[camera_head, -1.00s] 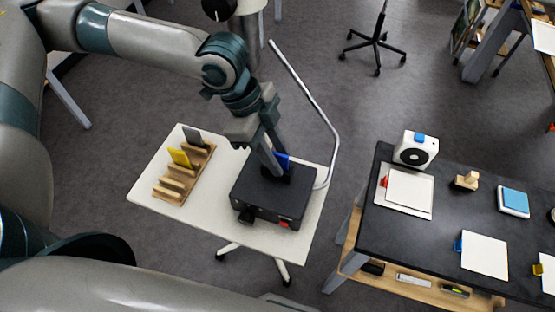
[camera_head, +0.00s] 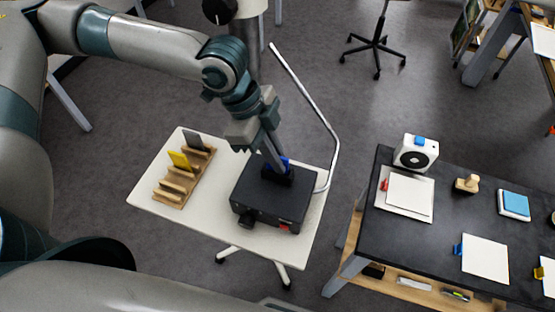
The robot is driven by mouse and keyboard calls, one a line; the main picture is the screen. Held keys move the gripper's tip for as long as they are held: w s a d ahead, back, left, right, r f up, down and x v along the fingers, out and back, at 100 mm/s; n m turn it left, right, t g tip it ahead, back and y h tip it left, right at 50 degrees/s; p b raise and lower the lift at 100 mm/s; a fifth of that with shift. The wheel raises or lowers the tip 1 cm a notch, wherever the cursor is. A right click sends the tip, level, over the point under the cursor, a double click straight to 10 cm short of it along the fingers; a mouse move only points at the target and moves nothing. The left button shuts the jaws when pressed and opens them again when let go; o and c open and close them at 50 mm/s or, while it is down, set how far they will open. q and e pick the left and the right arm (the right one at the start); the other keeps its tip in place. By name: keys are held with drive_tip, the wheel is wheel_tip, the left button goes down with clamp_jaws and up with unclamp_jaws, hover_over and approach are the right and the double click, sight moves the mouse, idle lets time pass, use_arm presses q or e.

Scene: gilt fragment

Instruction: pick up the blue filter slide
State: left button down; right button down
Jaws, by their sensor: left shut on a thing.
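The blue filter slide (camera_head: 286,163) stands upright in the slot on top of a black box-shaped device (camera_head: 256,197) on the small white table. Only a small part of its blue shows beside the fingers. My left gripper (camera_head: 276,160) reaches down from above and is shut on the slide. The slide's lower edge is hidden in the slot holder. My right gripper is out of view.
A wooden rack (camera_head: 180,187) with a yellow slide (camera_head: 180,160) and a dark grey slide (camera_head: 193,141) stands left on the white table (camera_head: 222,225). A bent pale tube (camera_head: 317,112) rises close behind the device. A dark table (camera_head: 400,232) with papers and a white fan-like box (camera_head: 415,153) is at right.

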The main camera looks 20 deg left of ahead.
use_arm(q)
drive_tip(key=shift+r, duration=0.5)
drive_tip(key=r+b, duration=0.1)
drive_tip(key=r, duration=0.2)
drive_tip(key=shift+s+d+b, duration=0.1)
drive_tip(key=shift+d+b, duration=0.3)
drive_tip(key=s+d+r+b, duration=0.3)
drive_tip(key=d+r, duration=0.4)
drive_tip(key=d, duration=0.3)
drive_tip(key=shift+d, duration=0.25)
